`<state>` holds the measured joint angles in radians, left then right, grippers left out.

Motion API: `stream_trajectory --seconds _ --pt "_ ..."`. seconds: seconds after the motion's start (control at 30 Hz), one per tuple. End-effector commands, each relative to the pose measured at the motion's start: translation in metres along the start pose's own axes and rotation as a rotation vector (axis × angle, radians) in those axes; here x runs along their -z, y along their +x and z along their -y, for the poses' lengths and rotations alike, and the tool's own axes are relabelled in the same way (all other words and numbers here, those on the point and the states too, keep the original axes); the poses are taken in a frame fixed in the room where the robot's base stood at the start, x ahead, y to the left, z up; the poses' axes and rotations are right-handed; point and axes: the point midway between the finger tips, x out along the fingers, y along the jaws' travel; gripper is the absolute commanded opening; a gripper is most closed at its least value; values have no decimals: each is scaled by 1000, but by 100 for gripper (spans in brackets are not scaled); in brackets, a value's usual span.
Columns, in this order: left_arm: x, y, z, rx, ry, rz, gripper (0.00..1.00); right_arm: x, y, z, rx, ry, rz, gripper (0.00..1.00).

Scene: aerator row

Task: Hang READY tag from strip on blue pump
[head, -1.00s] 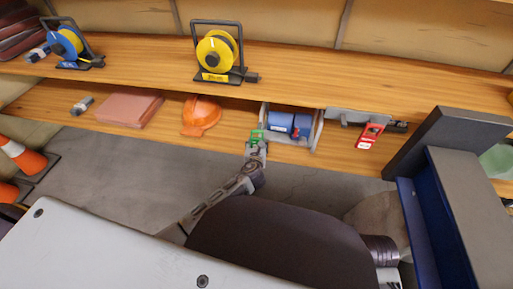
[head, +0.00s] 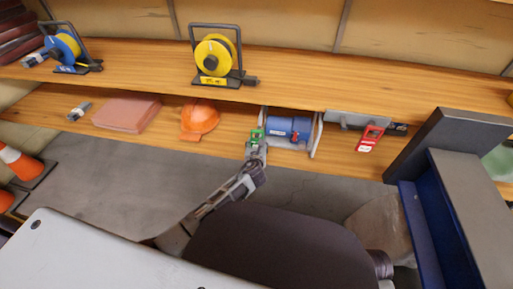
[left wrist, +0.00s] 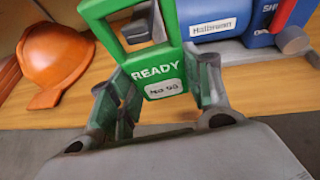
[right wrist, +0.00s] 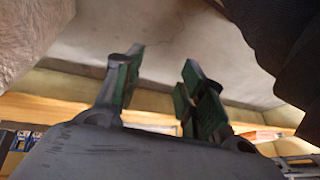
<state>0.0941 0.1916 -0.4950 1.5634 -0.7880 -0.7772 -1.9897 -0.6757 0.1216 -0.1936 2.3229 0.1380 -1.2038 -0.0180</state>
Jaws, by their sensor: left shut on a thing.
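The green READY tag (left wrist: 165,60) is held between the fingers of my left gripper (left wrist: 162,98), with its printed face and window toward the left wrist camera. A grey part shows through its window. In the head view the tag (head: 257,134) is at the front left end of the blue pump (head: 287,126), which sits between pale end plates and has a red handle. I cannot tell whether the tag touches the pump. The strip (head: 345,118) is to the right, with a red tag (head: 370,138) on it. My right gripper (right wrist: 160,85) is open and empty, seen only in its wrist view.
An orange helmet (head: 199,117), a reddish folded stack (head: 127,111) and a small grey piece (head: 79,110) lie left on the lower shelf. A yellow reel (head: 215,57) and a blue-yellow reel (head: 66,46) stand on the upper shelf. A dark block (head: 446,140) stands right.

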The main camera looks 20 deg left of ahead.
Motion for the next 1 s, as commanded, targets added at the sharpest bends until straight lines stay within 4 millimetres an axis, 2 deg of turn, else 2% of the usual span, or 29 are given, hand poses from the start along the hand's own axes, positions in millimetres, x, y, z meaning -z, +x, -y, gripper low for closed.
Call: stream_trajectory --seconds 0.37,1.0 --pt "1 8 1 0 1 -1 30 2 7 1 9 7 -27 40" --pt "8 12 1 0 0 1 30 12 -11 0 -7 -1 -4 40"
